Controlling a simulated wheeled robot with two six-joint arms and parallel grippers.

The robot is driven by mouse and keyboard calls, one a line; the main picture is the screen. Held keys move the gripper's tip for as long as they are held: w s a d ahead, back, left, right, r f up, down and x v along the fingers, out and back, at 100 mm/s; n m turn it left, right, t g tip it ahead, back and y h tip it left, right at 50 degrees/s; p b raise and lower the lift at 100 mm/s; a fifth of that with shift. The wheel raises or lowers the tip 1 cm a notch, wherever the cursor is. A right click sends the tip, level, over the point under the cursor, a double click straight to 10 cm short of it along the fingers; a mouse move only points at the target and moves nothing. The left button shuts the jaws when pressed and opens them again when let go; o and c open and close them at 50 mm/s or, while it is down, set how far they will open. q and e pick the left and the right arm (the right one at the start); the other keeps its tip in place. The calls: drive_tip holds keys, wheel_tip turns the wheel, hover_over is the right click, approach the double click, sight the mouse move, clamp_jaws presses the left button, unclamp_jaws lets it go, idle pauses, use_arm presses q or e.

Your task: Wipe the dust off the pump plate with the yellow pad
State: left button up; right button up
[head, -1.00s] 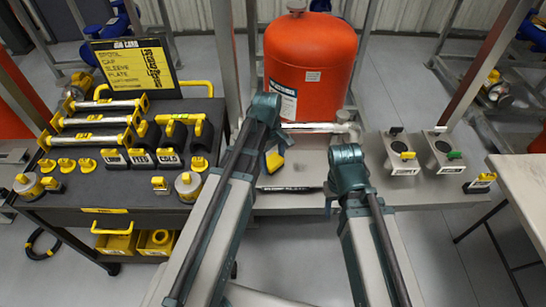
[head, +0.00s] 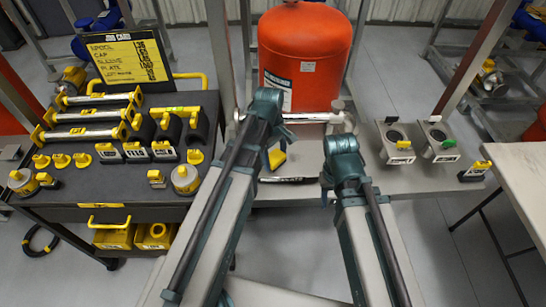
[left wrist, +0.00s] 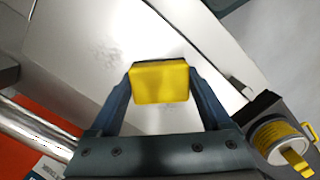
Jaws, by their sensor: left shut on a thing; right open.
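My left gripper (left wrist: 158,84) is shut on the yellow pad (left wrist: 160,88), which sits between its two fingers. The pad also shows in the head view (head: 277,157), beside my left forearm. The pump plate (left wrist: 75,45) is a pale metal surface under the pad in the left wrist view, with grey dust specks left of the pad and a smudge just above it. I cannot tell whether the pad touches the plate. The plate (head: 304,158) lies in front of the red tank in the head view. My right gripper (head: 327,193) is open, mostly hidden by its arm.
A red tank (head: 305,55) and a metal pipe (head: 312,117) stand behind the plate. Two grey blocks with round openings (head: 397,146) (head: 437,143) stand to the right. A dark cart (head: 110,188) with yellow-handled parts is at left. A pale table (head: 520,165) is at far right.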

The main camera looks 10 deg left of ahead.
sight(288, 164)
use_arm(q)
drive_tip(key=shift+w+a, duration=0.25)
drive_tip(key=shift+w, duration=0.8)
drive_tip(key=shift+w+a, duration=0.25)
drive_tip(key=shift+w, duration=0.75)
drive_tip(key=shift+d, duration=0.1)
drive_tip(key=shift+w+d+f, duration=0.1)
drive_tip(key=shift+d, duration=0.75)
drive_tip(key=shift+s+d, duration=0.2)
drive_tip(key=shift+s, duration=0.45)
drive_tip(key=shift+s+d, duration=0.2)
drive_tip(key=shift+s, duration=0.5)
drive_tip(key=shift+s+d, duration=0.2)
drive_tip(key=shift+s, duration=0.45)
drive_tip(key=shift+w+d, duration=0.1)
drive_tip(key=shift+d, duration=0.05)
drive_tip(key=shift+w+d, duration=0.3)
drive_tip(key=shift+d, duration=0.45)
